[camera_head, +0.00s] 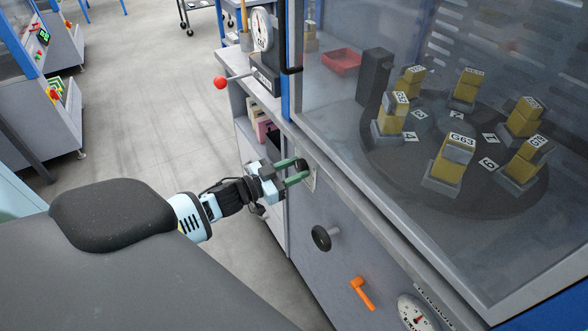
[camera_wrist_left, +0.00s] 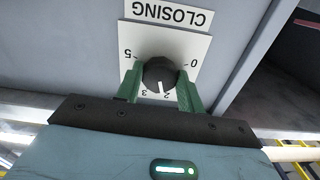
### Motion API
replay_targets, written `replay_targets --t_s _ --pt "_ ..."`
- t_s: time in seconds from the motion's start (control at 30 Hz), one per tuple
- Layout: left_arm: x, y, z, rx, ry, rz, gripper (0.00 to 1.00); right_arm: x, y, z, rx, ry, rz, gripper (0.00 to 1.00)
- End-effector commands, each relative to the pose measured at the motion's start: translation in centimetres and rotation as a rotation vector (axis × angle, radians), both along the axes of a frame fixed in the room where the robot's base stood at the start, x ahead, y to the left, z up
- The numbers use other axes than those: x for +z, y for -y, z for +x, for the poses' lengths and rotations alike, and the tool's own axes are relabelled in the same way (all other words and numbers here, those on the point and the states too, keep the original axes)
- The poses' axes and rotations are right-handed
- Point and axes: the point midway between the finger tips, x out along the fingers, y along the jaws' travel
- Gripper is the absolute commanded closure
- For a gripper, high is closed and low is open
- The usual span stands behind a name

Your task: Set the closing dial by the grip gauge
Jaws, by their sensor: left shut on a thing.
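The closing dial is a black knob (camera_wrist_left: 160,73) with a white pointer, on a white scale plate (camera_wrist_left: 196,48) under a CLOSING label (camera_wrist_left: 168,12), upside down in the left wrist view. The pointer aims down between 2 and 3; 0 and 5 show at the sides. My left gripper (camera_head: 298,176) is shut on the knob, its green fingers (camera_wrist_left: 160,88) on either side. Two round white gauges show: one upright on a stand (camera_head: 262,28), and one on the front panel (camera_head: 415,314) at the bottom. Which is the grip gauge I cannot tell; neither reading is legible.
A black knob (camera_head: 321,238) and an orange lever (camera_head: 361,292) stick out of the panel near my gripper. A red ball lever (camera_head: 220,82) juts out beyond. Behind glass, a dark turntable (camera_head: 400,160) carries several yellow stacks.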

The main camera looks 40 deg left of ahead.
Motion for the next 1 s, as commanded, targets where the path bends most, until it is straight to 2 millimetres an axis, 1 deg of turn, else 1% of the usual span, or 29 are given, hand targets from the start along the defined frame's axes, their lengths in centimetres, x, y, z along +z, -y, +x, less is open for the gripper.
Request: replay_targets --t_s 0.27,1.0 --pt "0.03 -0.07 0.02 0.0 0.079 0.189 0.85 0.05 0.0 0.04 0.0 0.001 0.0 1.0" --pt "-0.02 -0.15 0.04 0.0 0.347 0.84 0.85 -0.68 -0.02 -0.32 0.0 -0.008 0.001 1.0"
